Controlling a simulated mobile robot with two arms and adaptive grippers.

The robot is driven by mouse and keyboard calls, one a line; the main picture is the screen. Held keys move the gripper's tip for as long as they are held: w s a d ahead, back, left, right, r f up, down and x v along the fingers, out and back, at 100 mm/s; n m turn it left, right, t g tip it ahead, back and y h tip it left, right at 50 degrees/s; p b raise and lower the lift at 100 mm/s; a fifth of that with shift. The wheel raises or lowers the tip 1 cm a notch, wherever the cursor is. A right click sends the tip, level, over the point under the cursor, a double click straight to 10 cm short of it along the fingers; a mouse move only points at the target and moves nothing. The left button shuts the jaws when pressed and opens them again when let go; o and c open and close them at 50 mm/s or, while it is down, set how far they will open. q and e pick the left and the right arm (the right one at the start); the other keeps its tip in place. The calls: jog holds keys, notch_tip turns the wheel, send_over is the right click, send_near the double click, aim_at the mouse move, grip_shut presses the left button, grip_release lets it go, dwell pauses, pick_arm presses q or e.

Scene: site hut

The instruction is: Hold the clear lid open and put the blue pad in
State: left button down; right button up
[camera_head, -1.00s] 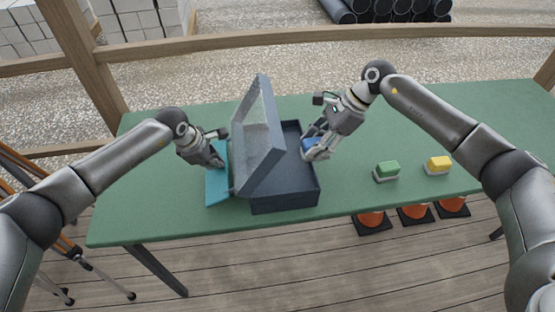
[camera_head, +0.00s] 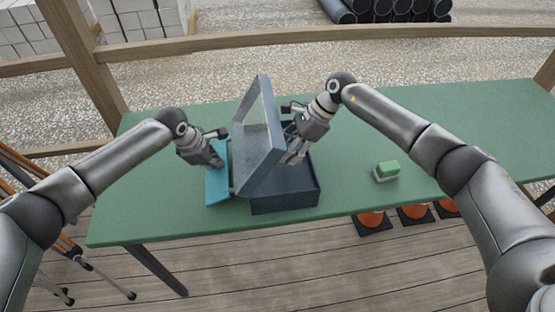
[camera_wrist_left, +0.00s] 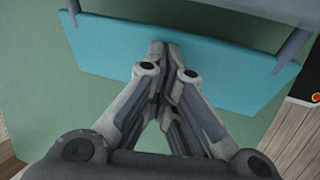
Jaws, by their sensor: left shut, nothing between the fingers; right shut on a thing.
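The dark grey box (camera_head: 285,202) stands on the green table, with its clear lid (camera_head: 257,130) raised and tilted up on the left side. My left gripper (camera_head: 220,164) is shut and empty, left of the raised lid and over a flat teal panel (camera_head: 214,187). In the left wrist view its closed fingertips (camera_wrist_left: 163,48) show against the teal panel, with the grey edge beyond. My right gripper (camera_head: 291,160) is shut at the box's opening, just right of the lid. The blue pad it holds is hidden, or nearly so, by the fingers and lid.
Orange cones (camera_head: 370,219) stand on the floor under the front edge.

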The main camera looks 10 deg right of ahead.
jog(key=shift+f, duration=1.55)
jog(key=o, duration=1)
jog(key=shift+o, duration=0.2)
jog(key=shift+d+r, duration=0.5)
jog(key=shift+r, duration=1.15)
jog(key=shift+d+r, duration=0.55)
jog(key=shift+r, duration=1.15)
jog(key=shift+d+r, duration=0.5)
jog(key=shift+r, duration=1.15)
jog(key=s+d, duration=1)
jog(key=s, duration=0.4)
